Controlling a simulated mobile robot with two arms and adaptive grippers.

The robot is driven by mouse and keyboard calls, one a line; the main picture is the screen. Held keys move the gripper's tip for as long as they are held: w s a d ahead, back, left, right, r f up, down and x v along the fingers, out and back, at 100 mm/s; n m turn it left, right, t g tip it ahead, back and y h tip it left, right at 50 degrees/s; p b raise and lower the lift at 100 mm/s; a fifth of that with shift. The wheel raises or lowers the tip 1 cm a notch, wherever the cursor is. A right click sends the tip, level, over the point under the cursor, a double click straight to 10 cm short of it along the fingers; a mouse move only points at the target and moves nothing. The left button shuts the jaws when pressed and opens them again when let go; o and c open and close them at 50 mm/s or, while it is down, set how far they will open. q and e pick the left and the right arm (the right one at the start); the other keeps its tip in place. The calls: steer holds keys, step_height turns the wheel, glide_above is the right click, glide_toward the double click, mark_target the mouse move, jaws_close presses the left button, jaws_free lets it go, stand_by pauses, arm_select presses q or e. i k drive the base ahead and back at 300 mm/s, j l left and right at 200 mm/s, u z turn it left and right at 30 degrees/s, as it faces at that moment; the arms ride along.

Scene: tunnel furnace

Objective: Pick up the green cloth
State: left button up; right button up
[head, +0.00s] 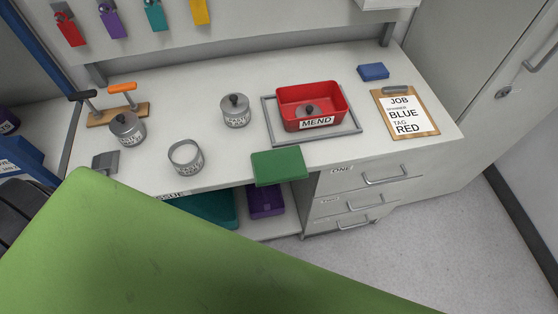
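The green cloth (279,165) is a flat, folded dark green rectangle. It lies at the front edge of the white workbench (225,155), above the left end of the drawer unit, and its near side reaches the bench edge. Nothing is seen touching it from above. Neither of my grippers can be made out in the head view. A large lighter green surface (180,255) very close to the camera covers the lower left and bottom; I cannot tell what it is.
A red bin (291,110) marked MEND stands on a grey tray right behind the cloth. Grey lidded pots (236,112) (127,130) and a grey ring-shaped pot (186,160) stand to the left. A clipboard (430,125) and blue block (373,72) lie right. Drawers (345,205) are below.

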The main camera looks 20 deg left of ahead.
mark_target(287, 164)
steer(key=i+l+u, duration=0.1)
steer(key=l+u, duration=0.15)
steer(key=u, duration=0.15)
steer(key=l+u, duration=0.6)
steer(key=u, duration=0.15)
steer(key=l+u, duration=0.4)
steer(key=i+j, duration=0.05)
steer(key=j, duration=0.05)
